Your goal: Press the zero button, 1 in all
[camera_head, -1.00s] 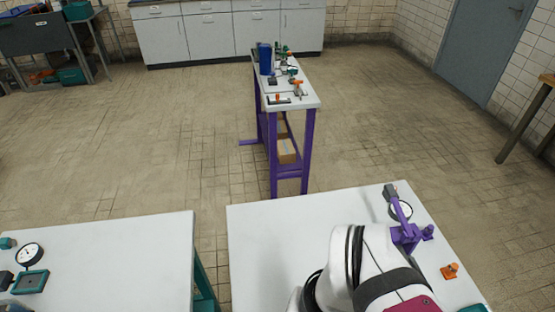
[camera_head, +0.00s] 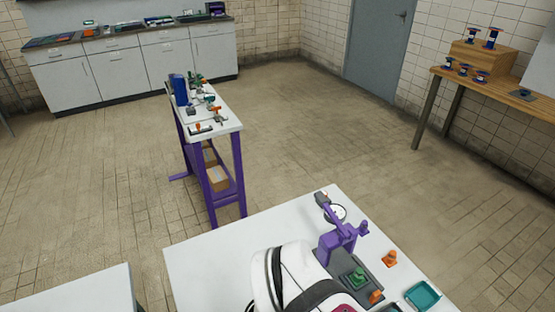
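No button marked zero can be made out at this size. On the white table (camera_head: 215,262) in front of me stands a purple fixture (camera_head: 340,240) with a grey-tipped arm. A round white dial (camera_head: 338,212) shows behind it. A dark grey base (camera_head: 347,262) at its foot carries a green part (camera_head: 357,277) and an orange part (camera_head: 376,296). My white arm covers the near middle of the table and hides some of it. My gripper is not in view.
A loose orange piece (camera_head: 390,259) and a teal tray (camera_head: 422,295) lie right of the fixture. A wooden bench (camera_head: 535,99) is at right. Another white table (camera_head: 90,290) is at lower left.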

